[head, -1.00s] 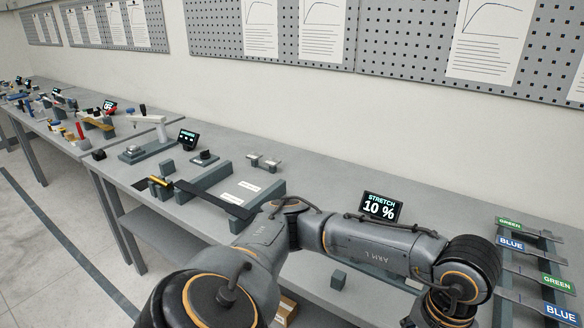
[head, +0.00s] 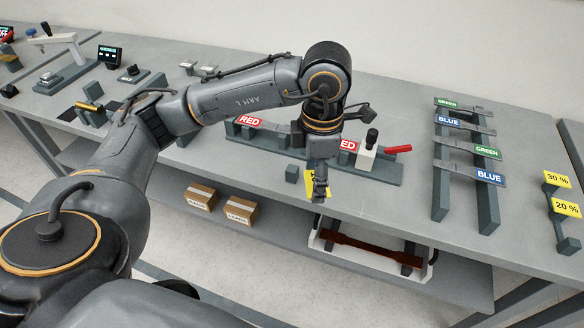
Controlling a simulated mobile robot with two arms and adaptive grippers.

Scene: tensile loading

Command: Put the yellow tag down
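My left gripper (head: 320,184) points down near the front edge of the bench. It looks shut on a yellow tag (head: 309,191), whose lettering is mostly hidden by the fingers. I cannot tell whether the tag touches the bench. Two other yellow tags, marked 30 % (head: 557,180) and 20 % (head: 566,208), sit on a small rack (head: 567,240) at the right. My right gripper is not in view.
Behind the gripper is a fixture (head: 385,172) with two RED tags (head: 249,121) and a red-handled lever (head: 397,149). A rack (head: 440,190) holds green and blue tagged strips. A small dark block (head: 292,170) stands left of the gripper. Boxes (head: 201,196) lie on the lower shelf.

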